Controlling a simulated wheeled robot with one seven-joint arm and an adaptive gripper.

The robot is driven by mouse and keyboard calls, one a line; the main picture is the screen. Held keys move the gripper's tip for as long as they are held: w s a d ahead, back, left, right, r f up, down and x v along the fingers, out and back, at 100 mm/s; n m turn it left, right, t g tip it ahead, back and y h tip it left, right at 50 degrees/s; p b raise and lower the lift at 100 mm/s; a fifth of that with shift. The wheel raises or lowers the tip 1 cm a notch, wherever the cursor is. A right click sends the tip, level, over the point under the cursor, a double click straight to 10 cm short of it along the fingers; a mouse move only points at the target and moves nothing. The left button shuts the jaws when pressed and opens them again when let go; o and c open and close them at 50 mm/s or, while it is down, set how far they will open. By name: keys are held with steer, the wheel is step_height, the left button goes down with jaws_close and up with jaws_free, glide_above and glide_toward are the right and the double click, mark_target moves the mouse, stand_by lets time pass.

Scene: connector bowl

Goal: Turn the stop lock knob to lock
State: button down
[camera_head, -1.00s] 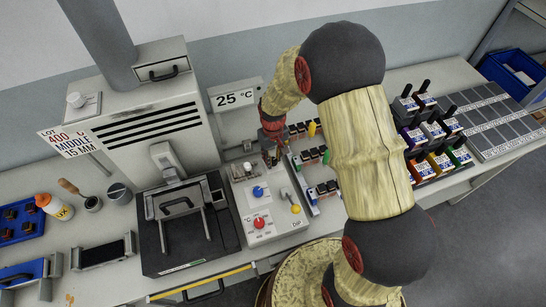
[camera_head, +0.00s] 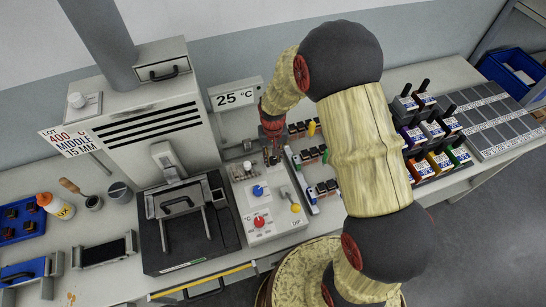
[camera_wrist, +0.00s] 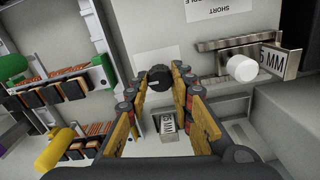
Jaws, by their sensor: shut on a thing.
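The stop lock knob is the small black knob (camera_wrist: 158,83) on the pale panel in the wrist view, with a lighter mark on its face. My gripper (camera_wrist: 160,78) has one fingertip on each side of it and is shut on it. In the head view my gripper (camera_head: 273,152) is at the back right of the grey control panel (camera_head: 272,232), and the black knob is hard to make out there. A white knob (camera_wrist: 242,68) on a metal slide with a "15 MM" label (camera_wrist: 273,60) is to the right of my fingers in the wrist view.
A rack of dark blocks (camera_wrist: 58,88) and a yellow handle (camera_wrist: 55,150) stand left of my fingers. A black lidded press (camera_head: 187,225) is beside the panel.

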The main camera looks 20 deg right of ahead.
mark_target(273, 159)
steer(key=c, duration=1.6)
jaws_free()
steer(key=shift+o, duration=0.3)
steer(key=shift+r, duration=0.1)
step_height(273, 159, up, 12)
